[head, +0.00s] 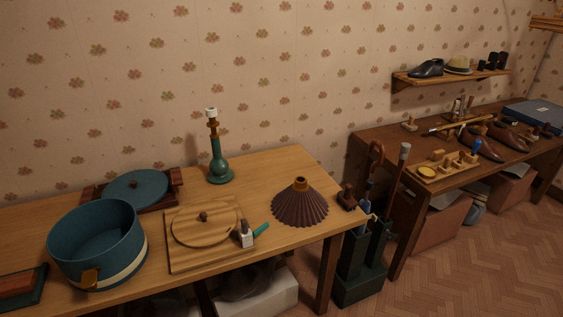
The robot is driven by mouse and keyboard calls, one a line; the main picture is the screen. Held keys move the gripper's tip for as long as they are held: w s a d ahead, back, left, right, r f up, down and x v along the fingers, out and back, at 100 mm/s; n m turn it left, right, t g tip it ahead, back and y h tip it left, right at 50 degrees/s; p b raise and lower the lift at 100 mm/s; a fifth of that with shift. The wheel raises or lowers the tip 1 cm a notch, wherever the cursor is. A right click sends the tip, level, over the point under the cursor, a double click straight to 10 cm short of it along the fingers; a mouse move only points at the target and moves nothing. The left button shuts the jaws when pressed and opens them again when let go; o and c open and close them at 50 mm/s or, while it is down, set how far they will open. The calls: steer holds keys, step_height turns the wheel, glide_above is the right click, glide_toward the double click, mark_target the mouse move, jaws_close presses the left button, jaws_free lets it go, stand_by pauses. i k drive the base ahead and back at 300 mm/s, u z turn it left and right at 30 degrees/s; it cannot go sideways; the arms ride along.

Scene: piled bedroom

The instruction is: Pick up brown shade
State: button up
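The brown shade (300,206) is a pleated cone with a lighter brown cap on top. It stands upright, wide end down, near the right end of the light wooden table (262,169). A green lamp base (219,163) with a white top stands apart from it, behind and to the left. My gripper is not in view.
On the table are a wooden board with a round lid (206,228), a blue pot (97,243) and a blue disc (136,188). A green stand (361,262) with umbrellas and canes is right of the table. A darker bench (385,150) holds shoes. Floor is clear at lower right.

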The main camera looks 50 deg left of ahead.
mark_target(298, 205)
steer(key=k, duration=0.15)
steer(key=u, duration=1.75)
steer(key=i, duration=0.3)
steer(key=z, duration=0.05)
